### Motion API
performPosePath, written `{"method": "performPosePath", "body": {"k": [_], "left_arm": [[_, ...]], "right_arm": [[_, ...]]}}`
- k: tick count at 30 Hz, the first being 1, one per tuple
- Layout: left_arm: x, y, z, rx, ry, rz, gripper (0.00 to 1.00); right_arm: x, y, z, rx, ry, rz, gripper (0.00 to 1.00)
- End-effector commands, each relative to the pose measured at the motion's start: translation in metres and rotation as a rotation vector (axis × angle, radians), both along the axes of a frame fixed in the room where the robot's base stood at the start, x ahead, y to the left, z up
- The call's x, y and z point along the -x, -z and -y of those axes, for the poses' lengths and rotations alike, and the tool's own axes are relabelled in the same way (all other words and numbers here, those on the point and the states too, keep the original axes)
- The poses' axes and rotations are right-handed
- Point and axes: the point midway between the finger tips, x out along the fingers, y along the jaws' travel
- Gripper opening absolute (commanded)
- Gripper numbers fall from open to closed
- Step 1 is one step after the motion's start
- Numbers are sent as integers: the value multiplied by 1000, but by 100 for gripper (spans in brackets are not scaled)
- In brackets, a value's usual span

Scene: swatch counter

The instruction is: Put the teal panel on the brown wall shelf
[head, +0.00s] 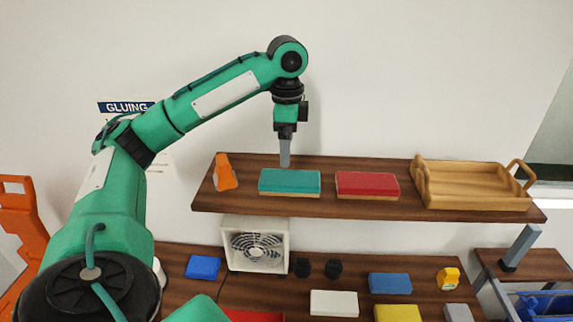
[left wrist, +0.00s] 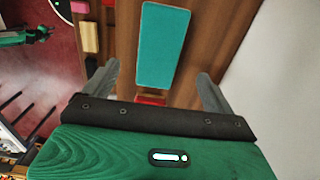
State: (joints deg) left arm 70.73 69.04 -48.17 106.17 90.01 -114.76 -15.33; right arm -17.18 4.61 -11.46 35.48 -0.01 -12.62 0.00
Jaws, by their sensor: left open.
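The teal panel (head: 290,181) lies flat on the brown wall shelf (head: 240,202), left of the middle, with a tan layer under its teal top. My left gripper (head: 284,162) points down just above and behind the panel in the head view. In the left wrist view the panel (left wrist: 163,45) shows beyond the open, empty fingers of the left gripper (left wrist: 156,74). No finger visibly holds the panel.
On the shelf, an orange object (head: 225,173) stands left of the panel, a red panel (head: 367,185) lies right of it, and a wooden tray (head: 475,203) is at the right. Below, a counter holds a fan (head: 257,246), a blue block (head: 203,267) and several other blocks.

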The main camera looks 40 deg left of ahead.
Motion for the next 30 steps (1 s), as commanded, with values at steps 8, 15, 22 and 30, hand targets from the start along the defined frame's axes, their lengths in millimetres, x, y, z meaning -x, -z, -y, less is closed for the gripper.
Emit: {"method": "performPosePath", "body": {"k": [8,15,22,30], "left_arm": [[0,-31,-1,-1,-1,3,89],[0,-38,0,0,-1,1,89],[0,-38,0,0,-1,1,89],[0,-38,0,0,-1,1,89]], "right_arm": [[0,-11,-1,-1,0,1,36],[0,-13,-1,-1,1,1,36],[-1,-13,-1,-1,1,2,36],[-1,-13,-1,-1,1,2,36]]}}
